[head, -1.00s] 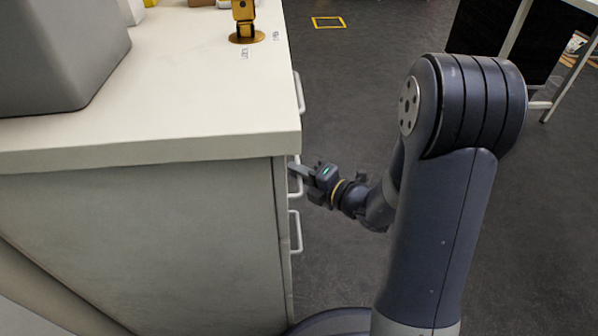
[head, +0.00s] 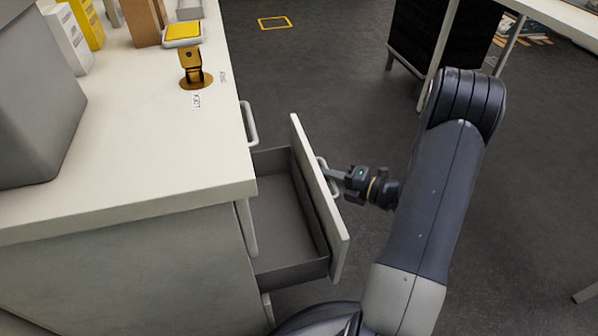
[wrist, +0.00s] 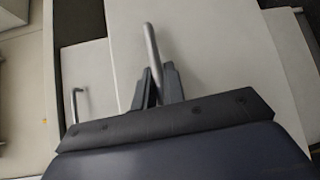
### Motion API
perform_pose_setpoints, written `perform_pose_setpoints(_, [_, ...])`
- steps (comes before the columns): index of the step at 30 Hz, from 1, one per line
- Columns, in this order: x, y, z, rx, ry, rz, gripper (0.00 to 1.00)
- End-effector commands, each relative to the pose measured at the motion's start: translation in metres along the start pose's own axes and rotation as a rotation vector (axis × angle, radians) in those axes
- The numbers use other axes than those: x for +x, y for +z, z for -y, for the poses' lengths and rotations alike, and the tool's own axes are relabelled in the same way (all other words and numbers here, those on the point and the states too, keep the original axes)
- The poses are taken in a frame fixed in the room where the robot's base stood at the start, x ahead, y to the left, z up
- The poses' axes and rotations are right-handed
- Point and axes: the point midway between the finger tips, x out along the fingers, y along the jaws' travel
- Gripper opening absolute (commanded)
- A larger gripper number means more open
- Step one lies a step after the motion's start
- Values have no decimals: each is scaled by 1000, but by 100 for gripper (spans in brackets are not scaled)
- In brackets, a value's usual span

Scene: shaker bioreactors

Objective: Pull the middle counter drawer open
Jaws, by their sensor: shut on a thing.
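The middle counter drawer (head: 292,222) stands well out from the counter in the head view, and its grey inside looks empty. Its pale front (head: 322,200) faces right, with a bar handle (head: 327,178) on it. My gripper (head: 332,175) is shut on this handle. In the wrist view the handle (wrist: 153,52) runs down between the two fingers of my gripper (wrist: 158,86), in front of the pale drawer front (wrist: 215,60). The lower end of the handle is hidden by the fingers.
The counter top (head: 150,150) carries a grey box (head: 35,100), a yellow lock lever (head: 192,70) and several packages at the back. An upper drawer handle (head: 249,124) sticks out above the drawer.

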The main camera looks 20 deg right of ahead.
Motion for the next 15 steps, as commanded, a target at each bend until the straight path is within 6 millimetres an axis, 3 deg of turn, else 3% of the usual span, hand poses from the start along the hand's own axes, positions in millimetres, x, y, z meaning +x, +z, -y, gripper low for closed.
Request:
perform_pose_setpoints(6, [-42, 41, 9, 2, -3, 3, 0])
perform_pose_setpoints(15, [-69, 69, 20, 2, -2, -1, 0])
